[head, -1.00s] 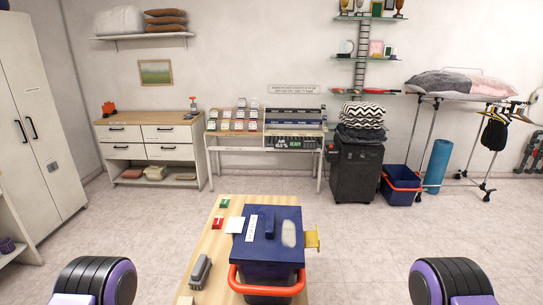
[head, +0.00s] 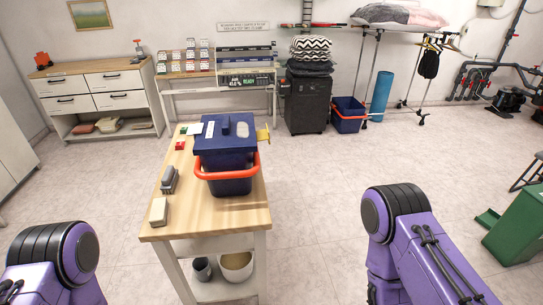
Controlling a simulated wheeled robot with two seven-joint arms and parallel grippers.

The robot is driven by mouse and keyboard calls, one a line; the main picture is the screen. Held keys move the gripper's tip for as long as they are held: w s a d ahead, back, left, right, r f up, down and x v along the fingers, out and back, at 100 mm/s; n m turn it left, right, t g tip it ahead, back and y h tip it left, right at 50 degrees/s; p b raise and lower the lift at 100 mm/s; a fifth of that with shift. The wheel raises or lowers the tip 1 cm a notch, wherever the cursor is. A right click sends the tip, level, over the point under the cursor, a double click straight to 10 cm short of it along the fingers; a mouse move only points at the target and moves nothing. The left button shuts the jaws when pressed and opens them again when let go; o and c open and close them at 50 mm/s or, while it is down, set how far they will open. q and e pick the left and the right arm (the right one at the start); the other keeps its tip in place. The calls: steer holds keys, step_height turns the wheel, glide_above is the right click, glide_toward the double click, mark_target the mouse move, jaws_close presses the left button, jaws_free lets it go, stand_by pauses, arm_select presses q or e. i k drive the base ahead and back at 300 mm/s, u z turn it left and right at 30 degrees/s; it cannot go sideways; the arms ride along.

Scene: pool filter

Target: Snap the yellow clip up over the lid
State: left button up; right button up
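A dark blue filter box (head: 226,168) stands on a wooden-topped table in the head view. Its blue lid (head: 226,134) is on top, with a raised ridge and a pale label. The yellow clip (head: 263,134) sticks out from the right side of the box near the lid and is not lying over the lid. A red-orange handle (head: 228,175) hangs across the front of the box. Purple and black arm parts of mine show at the lower left and lower right, well apart from the box. Neither gripper is in view.
The table (head: 240,213) also holds a grey brush (head: 170,180), a beige block (head: 158,212), and small red and green items. A green bin (head: 518,228) stands at the right.

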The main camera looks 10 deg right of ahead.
mark_target(261, 135)
steer(key=u, duration=0.05)
steer(key=k, duration=0.55)
steer(key=z, duration=0.7)
steer(key=i, duration=0.95)
steer(key=u, duration=0.6)
